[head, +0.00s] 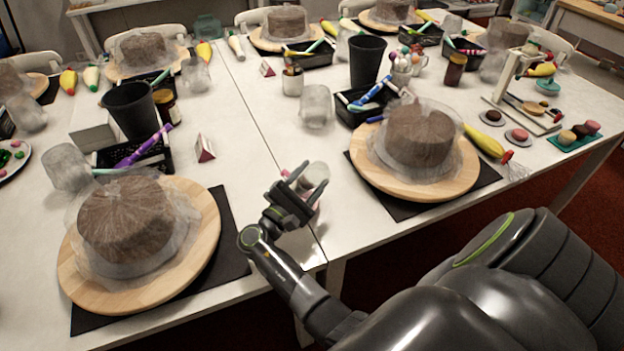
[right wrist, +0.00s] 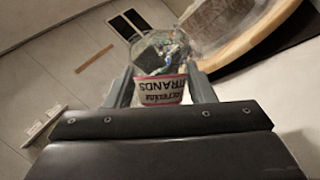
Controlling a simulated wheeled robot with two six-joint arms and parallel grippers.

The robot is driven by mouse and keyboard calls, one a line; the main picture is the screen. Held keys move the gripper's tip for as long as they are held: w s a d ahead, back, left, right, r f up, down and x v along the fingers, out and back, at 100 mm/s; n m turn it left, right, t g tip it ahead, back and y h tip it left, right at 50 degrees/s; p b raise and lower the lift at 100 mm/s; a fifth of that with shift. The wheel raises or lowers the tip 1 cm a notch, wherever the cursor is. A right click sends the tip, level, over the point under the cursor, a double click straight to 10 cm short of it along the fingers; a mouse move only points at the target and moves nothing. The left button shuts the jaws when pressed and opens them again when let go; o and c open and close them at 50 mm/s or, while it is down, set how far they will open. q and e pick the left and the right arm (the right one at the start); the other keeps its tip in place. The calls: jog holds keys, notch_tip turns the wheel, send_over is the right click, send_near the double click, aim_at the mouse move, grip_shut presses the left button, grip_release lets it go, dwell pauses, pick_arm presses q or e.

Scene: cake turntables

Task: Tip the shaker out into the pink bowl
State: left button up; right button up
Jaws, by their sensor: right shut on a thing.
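My right gripper (head: 302,192) is shut on the shaker (head: 315,174) above the near middle of the white table, by the seam. In the head view the shaker shows as a pale, clear piece with pink bits, partly hidden by the fingers. In the right wrist view the shaker (right wrist: 162,92) sits between the two fingers of my right gripper (right wrist: 160,88). I cannot make out a pink bowl. My left gripper is not in view.
A wrapped cake on a wooden turntable (head: 205,235) stands at the near left, another turntable (head: 465,182) to the right. Black cups (head: 367,62), trays (head: 350,117) and a glass jar (head: 315,107) stand behind. Some table between the turntables is bare.

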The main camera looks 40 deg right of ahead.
jog(key=shift+w+a+r+n+t+h+p, duration=0.15)
jog(key=shift+r+n+t+p, duration=0.1)
jog(key=shift+n, duration=0.25)
jog(key=shift+w+r+n+t+h+p, duration=0.15)
jog(key=shift+n+t, duration=0.1)
jog(key=shift+n, duration=0.25)
jog(key=shift+s+d+r+p, duration=0.2)
jog(key=shift+s+r+p, duration=0.05)
jog(key=shift+r+p, duration=0.3)
jog(key=shift+w+a+f+b, duration=0.1)
jog(key=shift+a+f+b, duration=0.05)
jog(key=shift+f+b, duration=0.65)
jog(key=shift+w+a, duration=0.1)
jog(key=shift+r, duration=0.15)
